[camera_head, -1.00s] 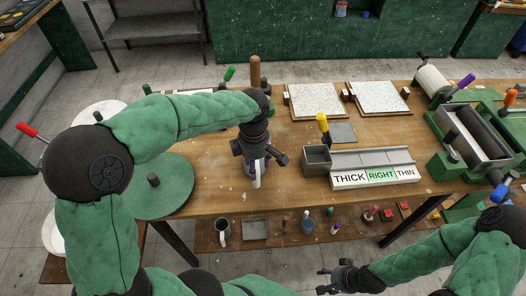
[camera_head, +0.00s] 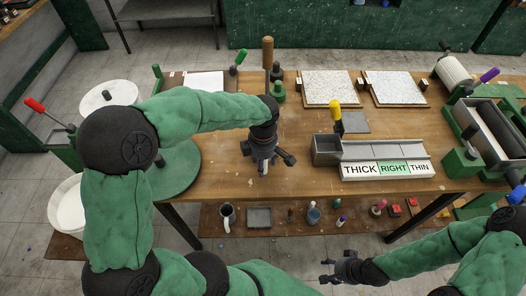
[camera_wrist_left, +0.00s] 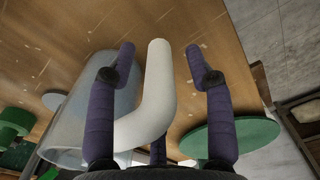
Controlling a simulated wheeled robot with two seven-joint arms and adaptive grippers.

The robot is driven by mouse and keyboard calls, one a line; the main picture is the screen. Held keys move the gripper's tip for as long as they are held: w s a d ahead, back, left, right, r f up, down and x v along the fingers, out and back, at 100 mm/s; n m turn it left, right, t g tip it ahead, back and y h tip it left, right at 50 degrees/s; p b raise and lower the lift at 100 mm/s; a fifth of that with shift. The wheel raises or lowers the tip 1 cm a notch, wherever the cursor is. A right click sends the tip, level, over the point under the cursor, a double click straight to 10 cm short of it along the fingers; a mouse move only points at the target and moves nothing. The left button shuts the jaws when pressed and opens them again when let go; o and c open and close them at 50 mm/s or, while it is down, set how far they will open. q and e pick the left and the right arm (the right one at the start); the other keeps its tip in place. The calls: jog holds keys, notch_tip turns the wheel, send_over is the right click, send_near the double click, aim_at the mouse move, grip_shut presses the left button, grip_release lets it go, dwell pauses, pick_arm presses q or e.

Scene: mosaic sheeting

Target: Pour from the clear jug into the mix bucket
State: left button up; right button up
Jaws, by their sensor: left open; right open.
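The clear jug (camera_wrist_left: 95,105) is close up in the left wrist view, with a thick white handle (camera_wrist_left: 157,90). My left gripper (camera_wrist_left: 160,60) is open, its two purple fingers on either side of the handle and apart from it. In the head view my left gripper (camera_head: 265,168) points down over the left part of the table and hides most of the jug. My right gripper (camera_head: 325,271) is open and empty, low in front of the table. I cannot tell for certain which vessel is the mix bucket.
A grey box (camera_head: 325,151) and the THICK RIGHT THIN gauge (camera_head: 388,171) stand right of my left gripper. A green turntable (camera_head: 178,170) is to its left. Two speckled slabs (camera_head: 328,87) lie at the back. The lower shelf (camera_head: 290,238) holds a mug and small tools.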

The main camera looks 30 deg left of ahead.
pick_arm(q)
jog(key=shift+f, duration=0.8)
jog(key=shift+r, duration=0.1)
grip_shut()
